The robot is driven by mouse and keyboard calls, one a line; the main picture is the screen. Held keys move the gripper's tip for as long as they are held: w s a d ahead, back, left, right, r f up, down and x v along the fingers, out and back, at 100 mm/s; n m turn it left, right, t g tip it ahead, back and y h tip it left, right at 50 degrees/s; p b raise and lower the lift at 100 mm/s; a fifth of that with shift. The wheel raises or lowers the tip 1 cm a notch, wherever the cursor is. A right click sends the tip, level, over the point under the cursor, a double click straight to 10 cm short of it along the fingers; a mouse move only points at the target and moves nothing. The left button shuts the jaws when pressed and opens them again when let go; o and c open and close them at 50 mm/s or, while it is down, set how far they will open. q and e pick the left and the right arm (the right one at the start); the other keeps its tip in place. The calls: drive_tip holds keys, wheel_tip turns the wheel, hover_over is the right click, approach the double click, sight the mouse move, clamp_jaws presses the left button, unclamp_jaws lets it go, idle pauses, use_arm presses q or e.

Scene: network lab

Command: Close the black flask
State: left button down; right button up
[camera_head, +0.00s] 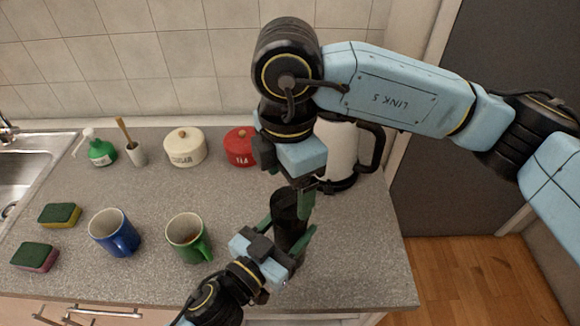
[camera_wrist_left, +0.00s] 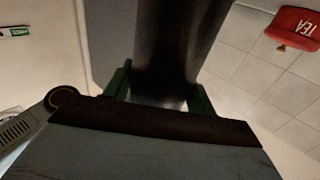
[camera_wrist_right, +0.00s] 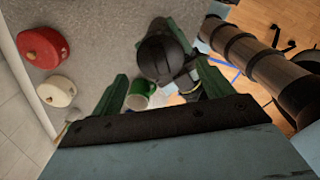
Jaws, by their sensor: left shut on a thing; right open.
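The black flask (camera_head: 290,205) stands upright near the counter's front right. My left gripper (camera_head: 283,232) is shut around its body from the front; the dark body also fills the space between the left fingers in the left wrist view (camera_wrist_left: 175,45). My right gripper (camera_head: 297,188) is open just above the flask's top. In the right wrist view the flask's dark round top (camera_wrist_right: 160,58) shows between the spread fingers. Whether a lid is on it, and whether the right fingers touch it, I cannot tell.
A white kettle (camera_head: 342,150) with a black handle stands behind the flask. A green mug (camera_head: 187,240) and a blue mug (camera_head: 112,233) stand left. The sugar pot (camera_head: 184,150) and red tea pot (camera_head: 238,147) are at the back. Counter right of the flask is clear.

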drive_tip(key=n, duration=0.6)
drive_tip(key=shift+r, duration=0.2)
drive_tip(key=n, duration=0.3)
drive_tip(key=shift+r+n, duration=0.15)
drive_tip(key=shift+n, duration=0.25)
drive_tip(key=n, duration=0.5)
drive_tip(key=shift+d+r+n, duration=0.1)
drive_tip(key=shift+r+n, duration=0.1)
drive_tip(key=shift+n, duration=0.1)
drive_tip(key=n, duration=0.3)
drive_tip(key=shift+r+n, duration=0.1)
drive_tip(key=shift+n, duration=0.3)
drive_tip(key=n, duration=0.5)
drive_tip(key=shift+r+n, duration=0.25)
drive_tip(key=shift+n, duration=0.05)
drive_tip(key=n, duration=0.3)
drive_tip(key=shift+r+n, duration=0.1)
drive_tip(key=shift+n, duration=0.3)
drive_tip(key=n, duration=0.5)
drive_tip(key=shift+r+n, duration=0.2)
drive_tip(key=shift+n, duration=0.1)
drive_tip(key=n, duration=0.5)
drive_tip(key=shift+d+r, duration=0.1)
drive_tip(key=shift+r, duration=0.1)
